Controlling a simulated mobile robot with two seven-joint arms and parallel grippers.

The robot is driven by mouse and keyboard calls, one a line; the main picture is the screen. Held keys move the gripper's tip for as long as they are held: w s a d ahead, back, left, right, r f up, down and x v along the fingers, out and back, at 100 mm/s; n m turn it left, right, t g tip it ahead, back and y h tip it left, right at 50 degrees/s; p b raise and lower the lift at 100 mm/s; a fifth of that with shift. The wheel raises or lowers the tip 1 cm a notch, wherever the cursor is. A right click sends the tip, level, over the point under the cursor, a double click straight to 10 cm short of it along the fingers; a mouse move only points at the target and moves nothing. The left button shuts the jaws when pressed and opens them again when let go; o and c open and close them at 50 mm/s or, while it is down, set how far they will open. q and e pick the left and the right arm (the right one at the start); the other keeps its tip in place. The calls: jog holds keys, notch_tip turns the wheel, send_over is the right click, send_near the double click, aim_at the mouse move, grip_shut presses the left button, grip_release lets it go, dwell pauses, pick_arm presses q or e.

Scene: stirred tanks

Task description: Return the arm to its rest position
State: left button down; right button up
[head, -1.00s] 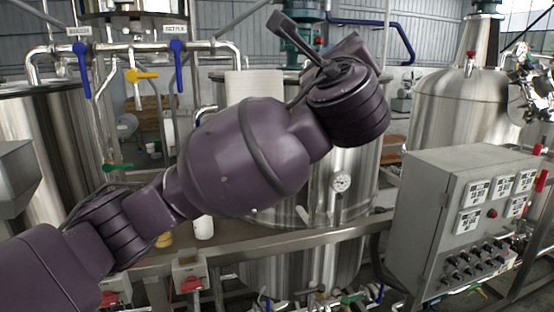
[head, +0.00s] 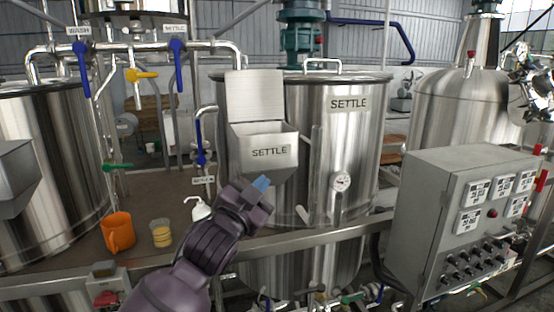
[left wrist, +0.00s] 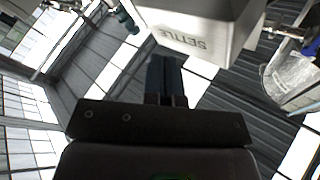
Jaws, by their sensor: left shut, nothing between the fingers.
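My left arm reaches up from the bottom of the head view. My left gripper (head: 261,184) is at its end, small and partly hidden by the wrist, in front of the lower part of the SETTLE hopper (head: 265,150). In the left wrist view the two dark fingers (left wrist: 166,82) are together with nothing between them. The SETTLE hopper (left wrist: 205,22) shows beyond the fingertips there, apart from them as far as I can tell. My right gripper is not in view.
A steel SETTLE tank (head: 352,140) stands behind the hopper. A grey control box (head: 440,215) stands at right.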

pick_arm(q)
jog(key=s+a+f+n+g+y, duration=0.1)
jog(key=s+a+f+n+y, duration=0.15)
jog(key=a+f, duration=0.4)
jog(key=s+a+f+n+y, duration=0.1)
jog(key=s+a+f+n, duration=0.25)
jog(key=f, duration=0.65)
jog(key=s+a+f+n+g+y, duration=0.1)
jog(key=s+a+f+n+y, duration=0.15)
jog(key=a+f, duration=0.4)
jog(key=s+a+f+n+g+y, duration=0.1)
jog(key=s+a+f, duration=0.3)
jog(key=s+f, duration=0.6)
jog(key=s+a+f+n+g+y, duration=0.1)
jog(key=s+a+f+g+y, duration=0.1)
jog(key=s+f, duration=0.8)
jog(key=shift+s+a+g, duration=0.7)
jog(key=shift+a+g, duration=0.2)
jog(key=shift+f+n, duration=0.1)
jog(key=shift+n, duration=0.15)
